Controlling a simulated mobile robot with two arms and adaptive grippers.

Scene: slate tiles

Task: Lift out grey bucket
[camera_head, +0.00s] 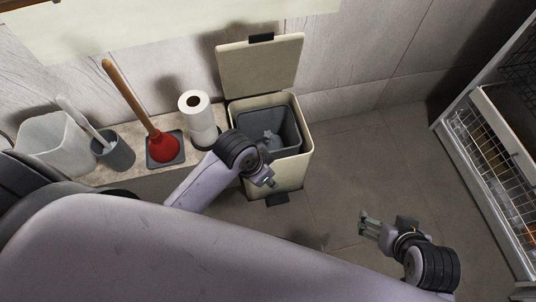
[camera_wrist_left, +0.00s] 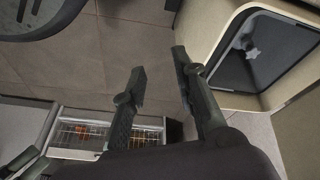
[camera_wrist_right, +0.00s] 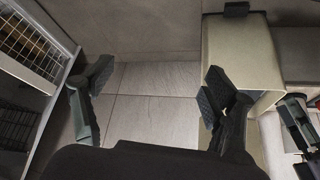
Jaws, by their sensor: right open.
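The grey bucket (camera_head: 287,118) sits inside a cream pedal bin (camera_head: 292,173) whose lid (camera_head: 261,70) stands open. A small crumpled light item (camera_head: 270,137) lies in the bucket. The bucket also shows at the upper right of the left wrist view (camera_wrist_left: 285,72). My left gripper (camera_head: 267,180) is by the bin's front left side, apart from the bucket, its fingers parted with nothing between them; its arm hides part of the bin. My right gripper (camera_head: 366,226) is open and empty over the floor, right of the bin. The bin shows in the right wrist view (camera_wrist_right: 240,50).
A paper roll (camera_head: 198,118), a red plunger (camera_head: 163,146), a grey brush holder (camera_head: 115,152) and a white container (camera_head: 55,140) stand on a ledge left of the bin. An open appliance with wire racks (camera_head: 485,150) stands at right. The floor between is clear.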

